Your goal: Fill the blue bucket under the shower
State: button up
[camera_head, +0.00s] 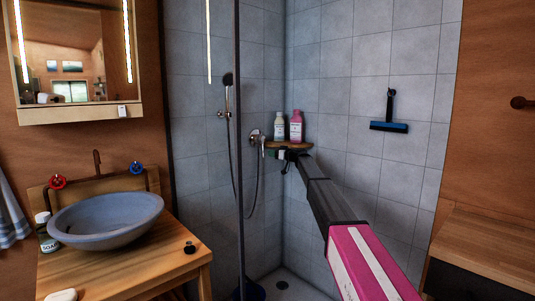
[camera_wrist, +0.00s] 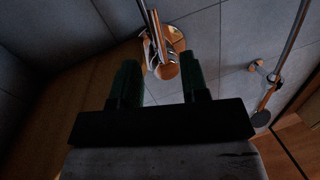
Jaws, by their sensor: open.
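The blue bucket (camera_head: 254,289) stands on the shower floor at the bottom of the head view. Only a small part shows; the glass panel's dark frame and the picture edge hide the rest. The shower head (camera_head: 227,80) hangs on the tiled wall with its hose. The chrome shower mixer (camera_head: 256,137) is on the same wall, left of the corner shelf. My gripper (camera_head: 283,155) is beside the shelf, close to the mixer. In the wrist view my gripper (camera_wrist: 158,66) is open and empty, with the mixer (camera_wrist: 166,44) showing beyond and between its fingers. Contact is not visible.
The corner shelf (camera_head: 289,146) holds two bottles (camera_head: 296,127). A squeegee (camera_head: 389,126) hangs on the right tiled wall. The panel's dark frame (camera_head: 238,150) stands left of my arm. A basin (camera_head: 107,220) sits on a wooden counter (camera_head: 130,262) at left; a wooden bench (camera_head: 490,250) is at right.

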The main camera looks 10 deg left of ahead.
jog(key=shift+s+d, duration=0.3)
jog(key=shift+d, duration=0.25)
jog(key=shift+a+r, duration=0.1)
jog(key=shift+a, duration=0.15)
grip_shut()
jog(key=s+a+r+n+g+h, duration=0.25)
jog(key=s+a+h, duration=0.25)
jog(key=a+h, duration=0.3)
notch_tip(320, 180, up, 7)
jog(key=s+a+m+h, duration=0.2)
jog(key=h, duration=0.4)
jog(key=w+d+f, duration=0.1)
jog(key=w+f, duration=0.8)
jog(key=shift+d+t, duration=0.35)
